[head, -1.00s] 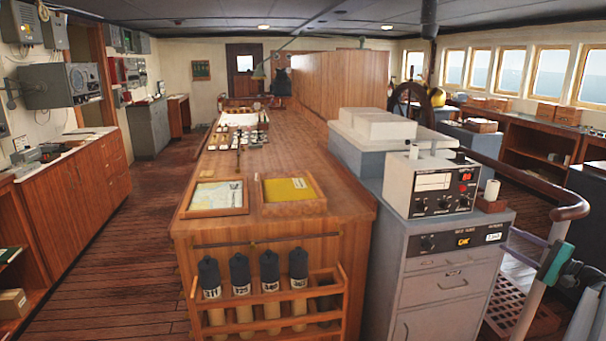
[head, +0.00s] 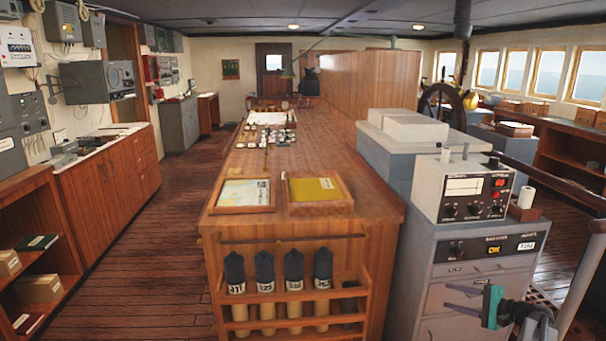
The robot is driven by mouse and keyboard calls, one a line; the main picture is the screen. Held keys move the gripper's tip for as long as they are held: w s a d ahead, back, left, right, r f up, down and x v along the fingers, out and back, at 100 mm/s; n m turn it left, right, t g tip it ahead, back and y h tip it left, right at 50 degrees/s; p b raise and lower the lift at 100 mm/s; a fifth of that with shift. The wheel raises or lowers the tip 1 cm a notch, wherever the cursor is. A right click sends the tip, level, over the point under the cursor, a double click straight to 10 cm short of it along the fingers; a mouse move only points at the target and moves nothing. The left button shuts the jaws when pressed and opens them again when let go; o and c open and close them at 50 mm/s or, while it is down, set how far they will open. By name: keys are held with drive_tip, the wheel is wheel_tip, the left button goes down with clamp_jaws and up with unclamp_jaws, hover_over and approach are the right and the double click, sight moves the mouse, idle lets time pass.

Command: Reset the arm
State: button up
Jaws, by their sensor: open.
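My gripper (head: 466,299) is at the lower right in the head view, in front of the grey cabinet (head: 440,300). Its two dark purple fingers point left and stand apart, with nothing between them. A teal band and black wrist parts show behind the fingers. The rest of my arm is cut off by the bottom edge of the picture.
A wooden chart counter (head: 300,165) runs away in the middle, with a rack (head: 290,296) of dark-capped tubes on its near end. An instrument box (head: 463,190) sits on the grey cabinet. Clear plank floor (head: 150,270) lies to the left.

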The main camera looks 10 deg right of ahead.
drive_tip(key=s+a+f+n+g, duration=0.2)
drive_tip(key=s+a+f+g, duration=0.15)
drive_tip(key=a+f, duration=0.9)
drive_tip(key=s+a+f+n+g, duration=0.2)
drive_tip(key=a+f+g, duration=0.3)
drive_tip(key=a+f, duration=0.75)
drive_tip(key=s+a+f+n+g+h, duration=0.25)
drive_tip(key=s+a+f, duration=0.25)
drive_tip(key=s+a, duration=0.45)
drive_tip(key=s+a+f+n+g+h, duration=0.1)
drive_tip(key=s+a+f+n+g, duration=0.3)
drive_tip(key=s+a, duration=0.55)
drive_tip(key=s+a+f+n+g+h, duration=0.2)
drive_tip(key=s+f+n+h, duration=0.1)
drive_tip(key=s, duration=1.1)
drive_tip(key=shift+s+n+g+h, duration=0.3)
drive_tip(key=shift+n+h, duration=0.45)
drive_tip(key=shift+n, duration=0.3)
drive_tip(key=shift+o, duration=0.2)
drive_tip(key=shift+w+a+f, duration=0.1)
